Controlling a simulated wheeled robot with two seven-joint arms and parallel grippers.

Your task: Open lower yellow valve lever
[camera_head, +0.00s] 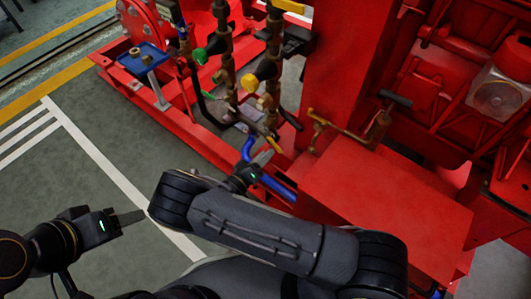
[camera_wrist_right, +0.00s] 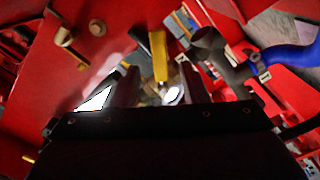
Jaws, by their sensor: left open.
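The lower yellow valve lever (camera_head: 273,145) sits low on the pipework beside the red frame. In the right wrist view the yellow lever (camera_wrist_right: 160,58) shows ahead, between the two fingers in the picture. My right gripper (camera_head: 264,159) is just below the lever in the head view; its fingers stand apart in the wrist view (camera_wrist_right: 158,88), and I cannot tell whether they touch the lever. My left gripper (camera_head: 132,217) is over the floor at lower left, away from the pump, open and empty.
A blue hose (camera_head: 278,188) runs close by the right gripper. Brass pipes with a green knob (camera_head: 200,56) and a yellow knob (camera_head: 249,82) rise behind it. A red box (camera_head: 395,205) stands to the right. The floor at left is clear.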

